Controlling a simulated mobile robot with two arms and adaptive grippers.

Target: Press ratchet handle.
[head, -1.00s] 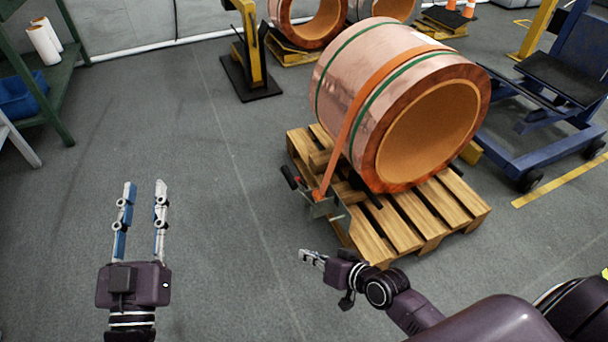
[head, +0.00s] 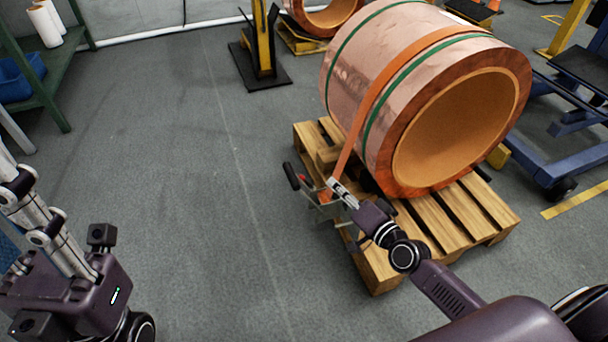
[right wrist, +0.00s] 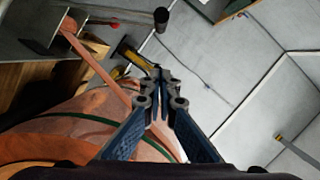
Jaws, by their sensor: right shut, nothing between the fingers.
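The ratchet (head: 322,207) hangs at the left side of the pallet, at the lower end of an orange strap (head: 372,100) over the copper foil coil (head: 345,75). Its handle (head: 291,176) has a black grip and sticks out to the left. My right gripper (head: 337,187) is shut and empty, its tips just right of the handle and overlapping the ratchet in the head view. I cannot tell whether they touch. In the right wrist view the handle's black end (right wrist: 160,19) is beyond the shut fingertips (right wrist: 158,75). My left gripper (head: 25,228) is open, its tips cut off at the left edge.
The coil lies on a wooden pallet (head: 480,205). A yellow post on a black base (head: 262,78) stands behind. A blue wheeled frame (head: 575,158) is at the right, a green shelf (head: 45,95) at the upper left. The floor left of the pallet is clear.

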